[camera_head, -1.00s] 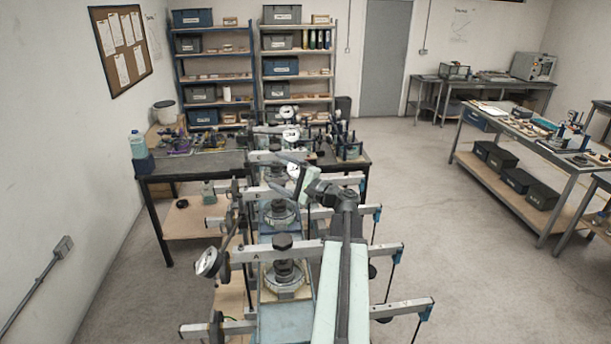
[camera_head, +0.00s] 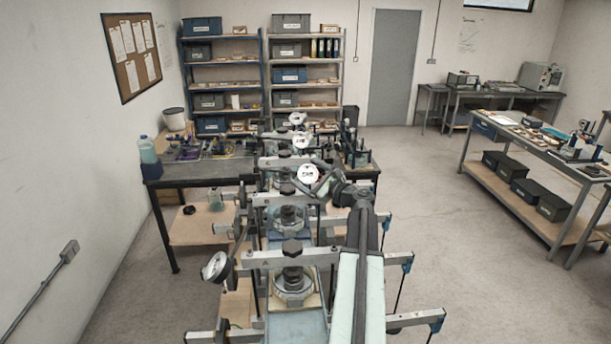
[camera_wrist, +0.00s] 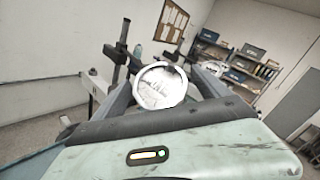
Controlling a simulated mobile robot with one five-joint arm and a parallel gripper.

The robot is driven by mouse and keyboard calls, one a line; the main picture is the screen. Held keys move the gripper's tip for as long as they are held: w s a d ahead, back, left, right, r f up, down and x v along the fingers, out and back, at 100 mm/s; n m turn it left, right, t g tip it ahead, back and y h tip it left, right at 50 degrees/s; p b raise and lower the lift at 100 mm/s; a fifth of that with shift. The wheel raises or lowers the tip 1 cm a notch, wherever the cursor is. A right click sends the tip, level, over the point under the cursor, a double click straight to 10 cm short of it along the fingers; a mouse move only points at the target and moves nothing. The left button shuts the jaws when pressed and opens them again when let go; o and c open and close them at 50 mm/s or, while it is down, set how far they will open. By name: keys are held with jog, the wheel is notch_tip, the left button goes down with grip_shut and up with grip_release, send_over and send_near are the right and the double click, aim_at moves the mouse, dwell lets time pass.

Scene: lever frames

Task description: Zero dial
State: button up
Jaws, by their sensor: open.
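A round white dial (camera_head: 308,174) stands at my gripper (camera_head: 317,184), farther along the row. In the wrist view this dial (camera_wrist: 160,86) faces me, its fine marks too blurred to read. My gripper (camera_wrist: 163,84) is open, with one finger on each side of the dial. I cannot tell whether either finger touches it. Another dial (camera_head: 215,266) sits tilted at the left of the nearest frame.
More dials (camera_head: 302,142) stand farther back. A dark-topped bench (camera_head: 200,170) with tools and a blue bottle (camera_head: 147,150) is behind the row. Shelves (camera_head: 305,75) line the back wall. The floor (camera_head: 480,270) to the right is open.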

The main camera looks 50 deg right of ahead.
jog(key=shift+w, duration=0.2)
jog(key=c, duration=1.4)
jog(key=shift+d+r+n+y+p, duration=0.15)
jog(key=shift+r+n+y+p, duration=0.15)
jog(key=shift+n+y+p, duration=0.25)
jog(key=shift+r+n+g+y+p, duration=0.1)
jog(key=shift+n+g+y+p, duration=0.35)
jog(key=shift+n+p, duration=0.25)
jog(key=shift+f+n+g+y+p, duration=0.3)
jog(key=shift+n+g+y+p, duration=0.05)
jog(key=shift+n+y, duration=0.2)
jog(key=shift+f, duration=0.1)
jog(key=o, duration=1.4)
jog(key=shift+a, duration=0.2)
